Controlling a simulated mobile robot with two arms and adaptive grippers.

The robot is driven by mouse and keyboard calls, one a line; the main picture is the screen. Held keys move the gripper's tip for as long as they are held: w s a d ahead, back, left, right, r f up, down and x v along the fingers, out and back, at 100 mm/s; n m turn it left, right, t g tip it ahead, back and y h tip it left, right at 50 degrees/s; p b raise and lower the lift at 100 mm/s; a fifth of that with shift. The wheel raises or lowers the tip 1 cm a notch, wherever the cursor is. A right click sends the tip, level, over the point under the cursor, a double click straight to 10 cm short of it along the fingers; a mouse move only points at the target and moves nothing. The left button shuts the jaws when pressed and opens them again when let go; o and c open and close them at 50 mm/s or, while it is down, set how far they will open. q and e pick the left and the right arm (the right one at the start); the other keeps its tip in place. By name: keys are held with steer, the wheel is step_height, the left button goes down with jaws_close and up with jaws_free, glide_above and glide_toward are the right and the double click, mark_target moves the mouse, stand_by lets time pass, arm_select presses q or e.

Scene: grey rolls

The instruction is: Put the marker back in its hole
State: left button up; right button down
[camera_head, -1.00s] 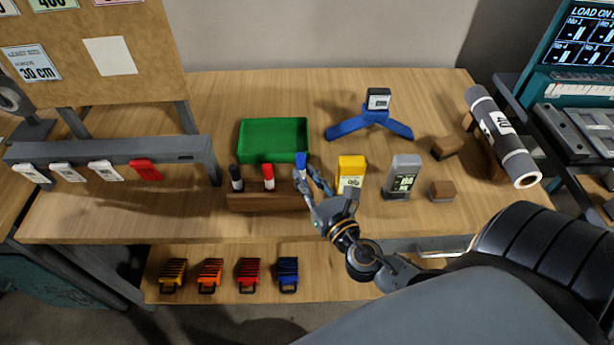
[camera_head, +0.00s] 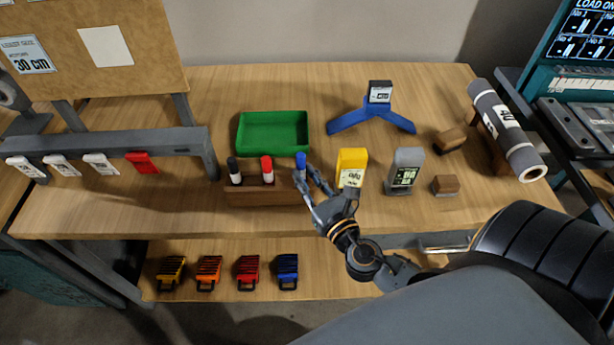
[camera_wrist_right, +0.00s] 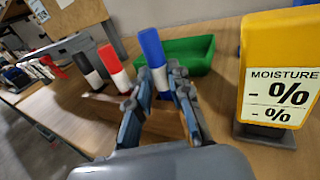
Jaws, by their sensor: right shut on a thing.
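The blue-capped marker (camera_head: 300,160) is at the right end of the wooden marker block (camera_head: 262,197). My right gripper (camera_head: 309,178) is shut on it. In the right wrist view the fingers (camera_wrist_right: 164,82) close around the white body of the blue marker (camera_wrist_right: 151,46), with its cap above them. The marker's lower end is hidden by the fingers, so I cannot tell whether it is in a hole. A black marker (camera_head: 234,170) and a red marker (camera_head: 267,168) stand upright in the block, to the left. My left gripper is not in view.
A yellow moisture meter (camera_head: 350,165) stands close to the right of my right gripper, with a grey device (camera_head: 404,170) beyond it. A green tray (camera_head: 272,131) lies behind the block. The bench is clear in front of the block.

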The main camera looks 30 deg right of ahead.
steer(key=shift+f, duration=0.3)
steer(key=c, duration=1.1)
jaws_free()
steer(key=shift+c, duration=0.2)
steer(key=shift+s, duration=0.1)
steer(key=shift+s, duration=0.3)
steer(key=s+a, duration=0.1)
steer(key=s, duration=1)
steer(key=shift+s, duration=0.15)
